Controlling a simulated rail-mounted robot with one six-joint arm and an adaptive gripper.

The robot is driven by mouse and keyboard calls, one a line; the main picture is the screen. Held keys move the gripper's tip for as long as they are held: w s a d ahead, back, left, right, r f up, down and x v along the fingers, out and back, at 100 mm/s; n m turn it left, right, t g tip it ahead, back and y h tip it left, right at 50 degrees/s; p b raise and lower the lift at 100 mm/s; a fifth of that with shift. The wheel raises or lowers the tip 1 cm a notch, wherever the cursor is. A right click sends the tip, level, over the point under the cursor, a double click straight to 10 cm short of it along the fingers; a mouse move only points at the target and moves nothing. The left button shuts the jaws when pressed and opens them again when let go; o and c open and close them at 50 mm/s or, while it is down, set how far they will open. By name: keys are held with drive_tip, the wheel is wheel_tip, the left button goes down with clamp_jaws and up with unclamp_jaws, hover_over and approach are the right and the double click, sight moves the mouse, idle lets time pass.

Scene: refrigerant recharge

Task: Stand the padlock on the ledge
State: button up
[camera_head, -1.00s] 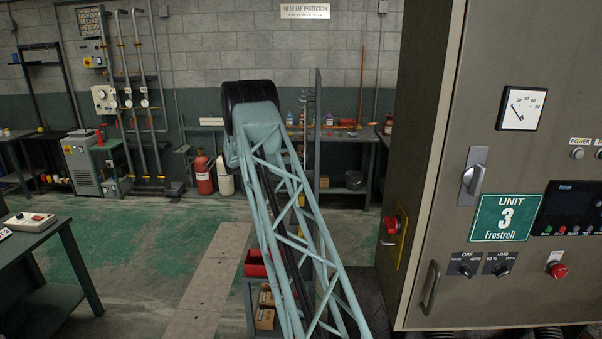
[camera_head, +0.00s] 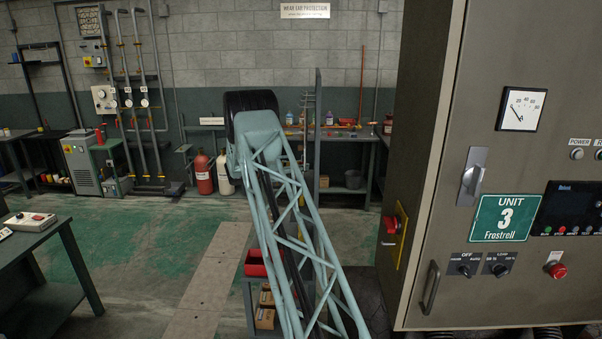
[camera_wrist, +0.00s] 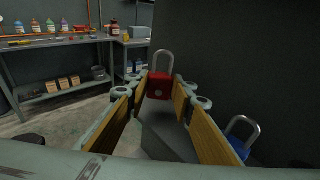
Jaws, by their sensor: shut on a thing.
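The red padlock (camera_wrist: 159,86) is upright in the wrist view, with its silver shackle on top. My gripper (camera_wrist: 160,92) is shut on it, with the wood-coloured finger pads at its two sides. A flat grey surface (camera_wrist: 163,140) shows below and between the fingers and may be the ledge. I cannot tell whether the padlock's bottom touches it. The head view shows my arm, but the gripper and padlock are hidden there.
A blue padlock (camera_wrist: 240,138) with a silver shackle is close beside my right finger. A dark panel (camera_wrist: 240,50) rises behind on the right. A bench with bottles (camera_wrist: 60,42) stands at the back left. The Unit 3 cabinet (camera_head: 505,217) fills the right of the head view.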

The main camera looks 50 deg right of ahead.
drive_tip(key=shift+f, duration=0.95)
drive_tip(key=shift+s+d+f, duration=0.1)
drive_tip(key=shift+s+f, duration=0.05)
drive_tip(key=shift+f, duration=0.25)
drive_tip(key=shift+f, duration=0.1)
drive_tip(key=o, duration=0.8)
drive_tip(key=shift+c, duration=0.2)
drive_tip(key=shift+r, duration=0.2)
drive_tip(key=v, duration=1.2)
drive_tip(key=shift+f, duration=0.1)
